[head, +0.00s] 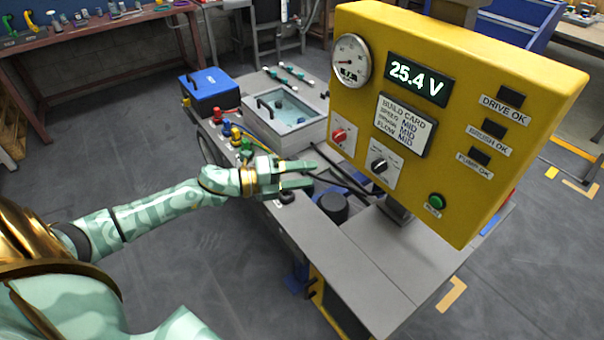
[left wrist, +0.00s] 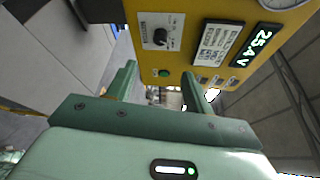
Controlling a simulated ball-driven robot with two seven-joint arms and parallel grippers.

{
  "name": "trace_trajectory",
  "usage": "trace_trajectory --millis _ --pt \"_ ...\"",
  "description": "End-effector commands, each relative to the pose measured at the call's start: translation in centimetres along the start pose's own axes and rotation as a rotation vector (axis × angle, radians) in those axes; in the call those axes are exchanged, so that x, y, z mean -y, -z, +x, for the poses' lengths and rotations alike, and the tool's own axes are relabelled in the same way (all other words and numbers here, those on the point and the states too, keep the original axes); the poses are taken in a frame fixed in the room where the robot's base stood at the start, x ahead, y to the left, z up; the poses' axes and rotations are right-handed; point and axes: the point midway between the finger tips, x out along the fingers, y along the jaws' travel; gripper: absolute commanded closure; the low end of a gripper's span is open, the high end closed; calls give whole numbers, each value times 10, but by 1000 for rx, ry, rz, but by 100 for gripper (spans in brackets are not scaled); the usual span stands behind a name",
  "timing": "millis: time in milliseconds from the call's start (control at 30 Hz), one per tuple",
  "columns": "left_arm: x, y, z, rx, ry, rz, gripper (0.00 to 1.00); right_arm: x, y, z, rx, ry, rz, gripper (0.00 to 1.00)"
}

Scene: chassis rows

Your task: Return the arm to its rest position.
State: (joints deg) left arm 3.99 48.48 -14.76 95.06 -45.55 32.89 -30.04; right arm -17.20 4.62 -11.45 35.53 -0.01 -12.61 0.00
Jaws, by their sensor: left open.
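My left arm comes in from the left in the head view. Its pale green gripper (head: 300,174) is open and empty, in front of the yellow panel and above the grey bench. In the left wrist view its two fingers (left wrist: 163,82) stand apart with nothing between them. The yellow panel (head: 470,60) carries a gauge (head: 350,58), a display (head: 418,79) reading 25.4 V, a build card (head: 404,124), a red knob (head: 339,135), a black knob (head: 379,164) and a green button (head: 435,201). The gripper appears apart from the panel. My right gripper is not in view.
The grey bench (head: 345,255) holds a water basin (head: 283,112), a blue box (head: 209,90), coloured valves (head: 236,134) and a black cylinder (head: 333,207) close to my gripper. A tool table (head: 95,32) stands at the back left. The floor (head: 80,160) at left is clear.

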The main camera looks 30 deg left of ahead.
Motion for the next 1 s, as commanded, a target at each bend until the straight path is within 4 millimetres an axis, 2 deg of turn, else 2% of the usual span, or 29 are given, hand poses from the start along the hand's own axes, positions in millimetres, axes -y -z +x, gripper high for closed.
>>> trace_trajectory --millis 467,567,667,733,767,800,867,900,967,1000 --pt "0 0 0 0 0 -3 48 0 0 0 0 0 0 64" --pt "-5 -9 -1 46 -17 -53 48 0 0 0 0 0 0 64" --pt "-39 -42 -15 192 -80 -186 48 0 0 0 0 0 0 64" --pt "-86 -62 -33 343 -138 -341 48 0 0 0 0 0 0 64" --pt "-111 -65 -43 410 -166 -418 48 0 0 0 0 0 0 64" --pt "-145 -65 -58 499 -206 -520 48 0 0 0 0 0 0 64" --pt "-195 -54 -81 620 -265 -665 48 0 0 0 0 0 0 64" --pt "-227 -43 -97 695 -305 -753 48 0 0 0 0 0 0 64" --pt "-271 -18 -122 799 -369 -878 48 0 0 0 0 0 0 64" --pt "-297 2 -138 863 -411 -953 48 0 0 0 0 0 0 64"
